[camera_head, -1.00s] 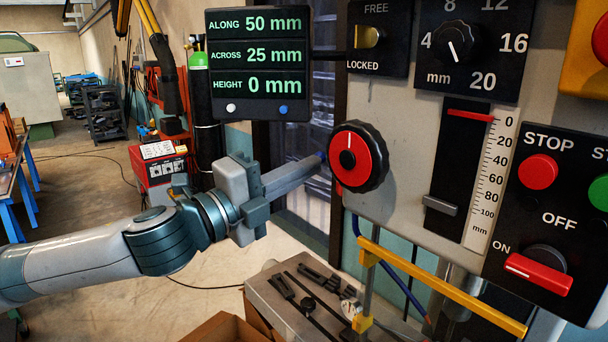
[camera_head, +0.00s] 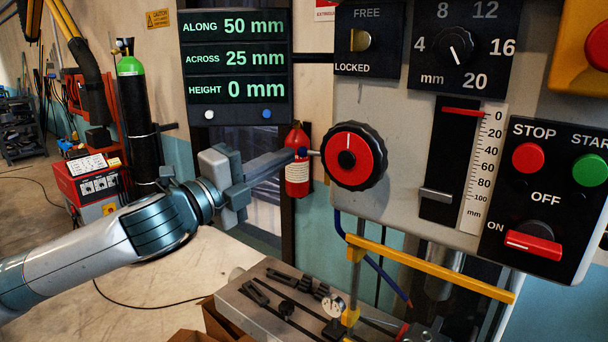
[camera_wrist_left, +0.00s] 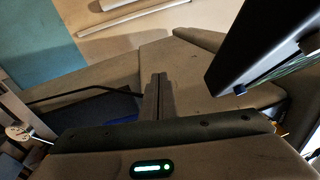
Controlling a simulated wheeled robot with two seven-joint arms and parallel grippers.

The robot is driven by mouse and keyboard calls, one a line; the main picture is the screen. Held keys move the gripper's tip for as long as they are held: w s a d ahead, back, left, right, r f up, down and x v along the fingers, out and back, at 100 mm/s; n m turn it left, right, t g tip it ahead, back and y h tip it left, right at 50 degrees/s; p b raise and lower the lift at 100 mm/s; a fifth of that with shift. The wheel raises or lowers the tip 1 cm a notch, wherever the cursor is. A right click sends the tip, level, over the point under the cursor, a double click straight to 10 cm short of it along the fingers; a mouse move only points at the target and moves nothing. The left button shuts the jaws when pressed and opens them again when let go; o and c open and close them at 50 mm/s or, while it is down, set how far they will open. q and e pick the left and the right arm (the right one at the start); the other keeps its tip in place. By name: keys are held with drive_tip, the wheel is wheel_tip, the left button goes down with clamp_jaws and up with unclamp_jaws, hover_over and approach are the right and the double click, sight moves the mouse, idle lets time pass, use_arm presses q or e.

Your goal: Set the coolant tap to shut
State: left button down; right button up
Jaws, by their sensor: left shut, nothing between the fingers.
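A blue hose (camera_head: 374,262) curves down below the panel. My right gripper is not in view.
The red-faced black knob (camera_head: 355,156) sits on the panel (camera_head: 410,120) just right of the fingertips. The readout screen (camera_head: 236,66) hangs above my left gripper. A fire extinguisher (camera_head: 297,172) stands behind the fingers. A yellow bar (camera_head: 440,270) crosses below the panel.

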use_arm(q)
drive_tip(key=shift+w+d+p, duration=0.2)
drive_tip(key=shift+w+d, duration=0.05)
drive_tip(key=shift+w, duration=0.45)
drive_tip(key=shift+w+d+p, duration=0.15)
drive_tip(key=shift+w+d, duration=0.05)
drive_tip(key=shift+w, duration=0.5)
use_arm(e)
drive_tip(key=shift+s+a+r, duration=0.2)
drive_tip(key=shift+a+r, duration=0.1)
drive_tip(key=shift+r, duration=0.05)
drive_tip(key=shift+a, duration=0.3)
use_arm(q)
drive_tip(key=shift+a+f, duration=0.1)
